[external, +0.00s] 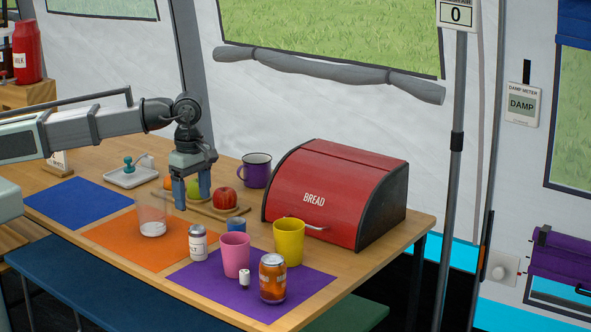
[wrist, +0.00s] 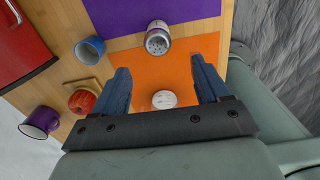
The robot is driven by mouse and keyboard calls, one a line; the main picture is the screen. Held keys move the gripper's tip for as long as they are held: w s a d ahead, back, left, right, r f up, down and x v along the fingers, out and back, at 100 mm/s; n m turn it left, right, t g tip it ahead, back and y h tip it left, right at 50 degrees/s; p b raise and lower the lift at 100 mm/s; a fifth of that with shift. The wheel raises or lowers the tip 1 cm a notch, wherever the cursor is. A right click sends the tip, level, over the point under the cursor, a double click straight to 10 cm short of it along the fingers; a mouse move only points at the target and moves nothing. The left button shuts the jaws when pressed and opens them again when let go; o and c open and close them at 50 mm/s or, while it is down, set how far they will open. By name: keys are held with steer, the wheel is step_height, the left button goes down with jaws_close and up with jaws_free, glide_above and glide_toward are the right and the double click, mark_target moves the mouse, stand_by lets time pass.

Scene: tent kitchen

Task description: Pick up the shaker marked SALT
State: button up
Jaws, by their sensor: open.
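A small white shaker (external: 198,246) with a grey lid stands upright by the border of the orange and purple mats. Its label is only partly readable, with what looks like "LT". In the wrist view the shaker (wrist: 158,40), with its holed lid, is beyond my fingertips, near the top centre. My gripper (external: 192,195) is open and empty, pointing down above the table, behind and to the left of the shaker. In the wrist view its two blue fingers (wrist: 163,80) are spread, with the orange mat below between them.
A clear glass with white contents (external: 152,228) stands on the orange mat (external: 110,236), left of the shaker. A pink cup (external: 235,256), blue cup (external: 237,225) and yellow cup (external: 289,243) stand to its right. A red apple (external: 224,198) and the bread box (external: 330,195) are behind.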

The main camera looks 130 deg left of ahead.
mark_target(192, 228)
step_height(192, 228, down, 8)
steer(key=shift+f, duration=0.2)
steer(key=shift+w+a+f, duration=0.15)
steer(key=shift+f, duration=2.45)
steer(key=shift+c, duration=0.4)
steer(key=c, duration=1.1)
